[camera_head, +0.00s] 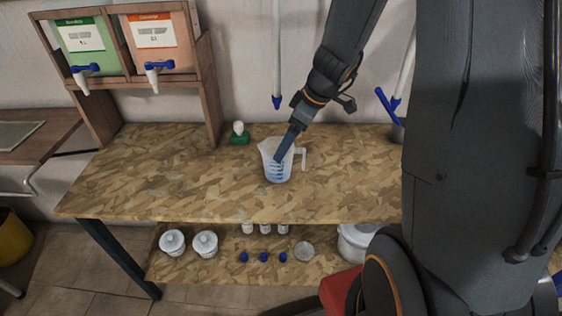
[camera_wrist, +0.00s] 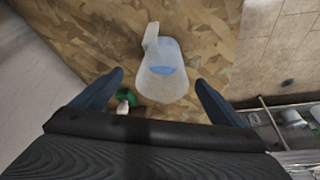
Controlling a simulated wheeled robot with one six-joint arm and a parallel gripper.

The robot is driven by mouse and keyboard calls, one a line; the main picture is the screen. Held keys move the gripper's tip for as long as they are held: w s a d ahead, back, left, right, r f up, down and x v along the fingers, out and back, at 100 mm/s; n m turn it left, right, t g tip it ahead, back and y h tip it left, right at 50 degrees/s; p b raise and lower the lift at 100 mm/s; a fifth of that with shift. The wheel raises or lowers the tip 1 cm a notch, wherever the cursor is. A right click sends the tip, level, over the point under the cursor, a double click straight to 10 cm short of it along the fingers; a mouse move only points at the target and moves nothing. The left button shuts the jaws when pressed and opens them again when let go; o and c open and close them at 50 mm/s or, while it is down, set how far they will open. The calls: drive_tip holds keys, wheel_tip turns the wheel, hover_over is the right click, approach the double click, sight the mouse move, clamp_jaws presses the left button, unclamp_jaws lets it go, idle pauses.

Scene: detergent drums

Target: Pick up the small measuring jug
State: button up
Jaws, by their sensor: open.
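The small measuring jug (camera_head: 277,165) is translucent white with blue markings and stands upright on the wooden workbench (camera_head: 150,180). Its handle points right in the head view. In the wrist view the jug (camera_wrist: 162,72) lies ahead of and between the two finger tips, with its handle toward the top. My gripper (camera_wrist: 160,80) is open, with one dark blue finger to each side of the jug. In the head view my gripper (camera_head: 285,148) reaches down over the jug from above right and hides part of it. I cannot tell whether a finger touches it.
A green-and-white object (camera_head: 239,134) stands behind the jug to the left. A wooden rack (camera_head: 130,60) holds green and orange drums with blue taps. White tubs (camera_head: 205,243) and blue caps (camera_head: 263,257) sit on the lower shelf. The bench front left is clear.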

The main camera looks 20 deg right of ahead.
sight(284, 161)
drive_tip(key=shift+a+p+x, duration=0.2)
drive_tip(key=shift+p+x, duration=0.2)
drive_tip(key=shift+x, duration=1)
drive_tip(key=shift+a+p+x, duration=0.25)
drive_tip(key=shift+p+x, duration=0.15)
drive_tip(key=shift+x, duration=1)
drive_tip(key=shift+r, duration=0.15)
drive_tip(key=c, duration=1.3)
drive_tip(key=shift+r, duration=0.2)
